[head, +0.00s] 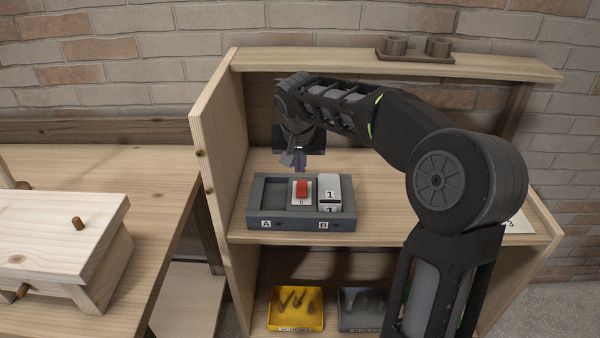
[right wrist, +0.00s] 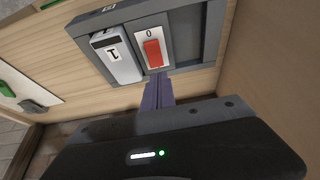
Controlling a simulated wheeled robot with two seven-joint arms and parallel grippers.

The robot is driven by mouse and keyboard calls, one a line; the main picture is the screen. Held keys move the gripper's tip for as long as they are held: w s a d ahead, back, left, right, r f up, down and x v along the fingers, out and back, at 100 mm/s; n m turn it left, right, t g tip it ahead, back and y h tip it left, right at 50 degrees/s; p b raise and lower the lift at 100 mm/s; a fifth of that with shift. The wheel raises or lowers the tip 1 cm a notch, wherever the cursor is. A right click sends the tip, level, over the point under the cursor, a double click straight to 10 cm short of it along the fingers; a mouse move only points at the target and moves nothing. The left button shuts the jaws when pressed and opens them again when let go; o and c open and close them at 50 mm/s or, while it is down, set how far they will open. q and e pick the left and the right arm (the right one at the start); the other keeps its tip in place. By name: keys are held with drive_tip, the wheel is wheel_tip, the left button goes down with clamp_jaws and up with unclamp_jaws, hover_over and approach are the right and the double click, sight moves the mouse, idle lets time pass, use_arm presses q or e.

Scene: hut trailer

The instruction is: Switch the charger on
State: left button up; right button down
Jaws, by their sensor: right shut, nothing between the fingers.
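The charger (head: 258,213) is a grey tray on the wooden shelf, with bays marked A and B. Between the bays is a white plate with a red rocker switch (head: 302,187). The switch also shows in the right wrist view (right wrist: 153,53), with a 0 on its plate. A light grey battery (head: 336,186) marked 1 sits in bay B; bay A is empty. My right gripper (head: 300,164) is shut and empty, just behind and above the switch. Its purple fingertips (right wrist: 158,92) are near the plate's edge; I cannot tell whether they touch. My left gripper is out of view.
Wooden side panels (head: 222,150) bound the shelf. A holder with two cups (head: 415,55) stands on the top ledge. A yellow tray (head: 295,322) and a grey tray (head: 350,324) lie below. A wooden bench (head: 150,165) stands at left.

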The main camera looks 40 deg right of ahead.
sight(300, 184)
drive_tip(key=p+x, duration=0.1)
drive_tip(key=x, duration=0.4)
drive_tip(key=shift+w+d+f, duration=0.1)
drive_tip(key=shift+d+f, duration=0.05)
drive_tip(key=shift+f, duration=0.15)
drive_tip(key=shift+w+d+g+p, duration=0.2)
drive_tip(key=shift+g+p, duration=0.2)
drive_tip(key=shift+p, duration=0.85)
drive_tip(key=shift+f+y+b, duration=0.3)
drive_tip(key=shift+f, duration=0.05)
drive_tip(key=shift+s+a, duration=0.1)
drive_tip(key=shift+a, duration=0.05)
drive_tip(key=shift+s+a+r+b, duration=0.2)
drive_tip(key=shift+s+a+b, duration=0.2)
drive_tip(key=shift+s+b, duration=0.15)
